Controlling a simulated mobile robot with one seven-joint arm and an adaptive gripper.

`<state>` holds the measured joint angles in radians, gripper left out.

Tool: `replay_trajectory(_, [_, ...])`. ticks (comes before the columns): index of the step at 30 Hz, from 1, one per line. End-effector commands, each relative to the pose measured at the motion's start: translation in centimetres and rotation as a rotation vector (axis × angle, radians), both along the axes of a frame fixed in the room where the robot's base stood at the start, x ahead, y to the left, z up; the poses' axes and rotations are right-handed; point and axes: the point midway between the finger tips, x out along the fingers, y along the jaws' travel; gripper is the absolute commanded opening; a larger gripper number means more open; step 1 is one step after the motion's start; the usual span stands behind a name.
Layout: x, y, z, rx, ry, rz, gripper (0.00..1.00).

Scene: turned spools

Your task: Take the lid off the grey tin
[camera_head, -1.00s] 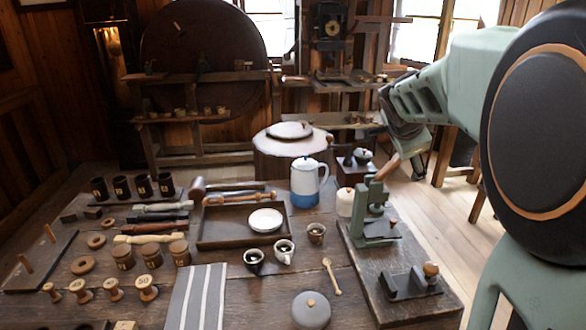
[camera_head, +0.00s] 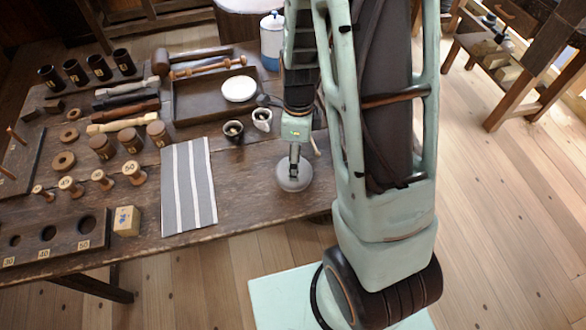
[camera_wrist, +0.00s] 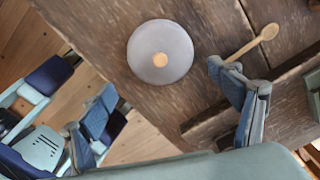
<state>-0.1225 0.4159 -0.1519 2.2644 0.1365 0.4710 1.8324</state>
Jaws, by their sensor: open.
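The grey tin (camera_head: 293,179) stands on the wooden table near its front edge, partly hidden by my gripper (camera_head: 294,158) in the head view. In the wrist view the round grey lid (camera_wrist: 142,58) shows from above, with a pale wooden knob (camera_wrist: 160,60) at its middle. The lid appears to be seated on the tin, whose body is hidden below it. My gripper (camera_wrist: 163,82) is open and empty, its fingers wide apart. It is above the tin, and the knob lies just beyond the line between the fingertips. I cannot tell the exact height gap.
A wooden spoon (camera_wrist: 252,43) lies right of the tin in the wrist view. Two small cups (camera_head: 233,130) stand behind it, near a dark tray (camera_head: 200,112) with a white dish (camera_head: 239,89). A striped cloth (camera_head: 188,190) lies to the left, with bare table between.

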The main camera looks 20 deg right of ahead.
Motion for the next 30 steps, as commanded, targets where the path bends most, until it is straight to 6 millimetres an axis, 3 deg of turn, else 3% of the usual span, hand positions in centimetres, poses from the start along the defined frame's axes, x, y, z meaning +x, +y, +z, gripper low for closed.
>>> replay_trajectory(15, [0.6,0.8,-5.0,-0.001,-0.001,0.002,0.83])
replay_trajectory(24, [0.6,0.8,-5.3,-0.001,-0.002,0.003,0.83])
replay_trajectory(30, [0.6,0.8,-5.3,-0.001,-0.002,0.003,0.61])
